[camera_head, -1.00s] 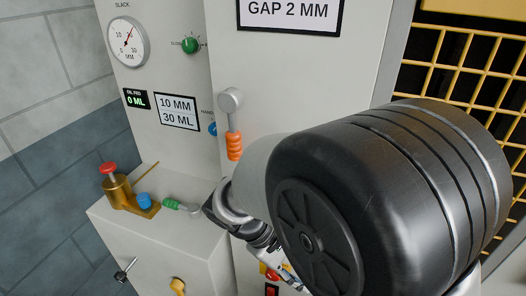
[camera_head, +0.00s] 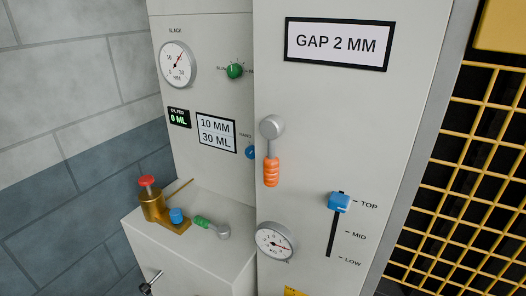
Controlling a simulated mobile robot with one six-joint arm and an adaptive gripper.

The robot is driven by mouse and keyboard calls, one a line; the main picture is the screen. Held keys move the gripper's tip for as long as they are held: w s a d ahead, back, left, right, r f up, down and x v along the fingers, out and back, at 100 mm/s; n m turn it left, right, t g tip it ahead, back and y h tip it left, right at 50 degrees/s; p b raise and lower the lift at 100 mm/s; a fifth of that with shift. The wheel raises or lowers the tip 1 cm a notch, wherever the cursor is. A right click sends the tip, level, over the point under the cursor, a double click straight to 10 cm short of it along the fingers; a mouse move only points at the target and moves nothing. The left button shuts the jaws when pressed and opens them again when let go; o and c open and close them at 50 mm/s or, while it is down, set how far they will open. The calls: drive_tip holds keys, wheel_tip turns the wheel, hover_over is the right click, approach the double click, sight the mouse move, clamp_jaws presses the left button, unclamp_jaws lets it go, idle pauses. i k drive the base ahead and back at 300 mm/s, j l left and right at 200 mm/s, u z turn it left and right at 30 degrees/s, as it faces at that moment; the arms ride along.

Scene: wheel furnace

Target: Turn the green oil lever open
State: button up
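The green oil lever (camera_head: 203,222) lies on top of the grey cabinet ledge (camera_head: 190,257) in the head view. Its green grip points left, towards the brass oiler (camera_head: 155,207), and its grey round hub (camera_head: 223,232) is at the right end. The brass oiler has a red cap (camera_head: 147,181) and a blue knob (camera_head: 176,215). The oil display (camera_head: 178,118) reads 0 ML. My gripper is not in view.
An orange-handled lever (camera_head: 271,171) hangs on the front panel. A round gauge (camera_head: 274,242) sits close right of the green lever. A blue slider (camera_head: 339,202) stands at TOP. A yellow mesh guard (camera_head: 460,190) is at the right. A label reads GAP 2 MM (camera_head: 336,44).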

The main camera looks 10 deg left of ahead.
sight(222, 231)
drive_tip(key=i+j+z, duration=0.15)
drive_tip(key=j, duration=0.6)
drive_tip(key=j+z, duration=0.15)
drive_tip(key=j, duration=0.55)
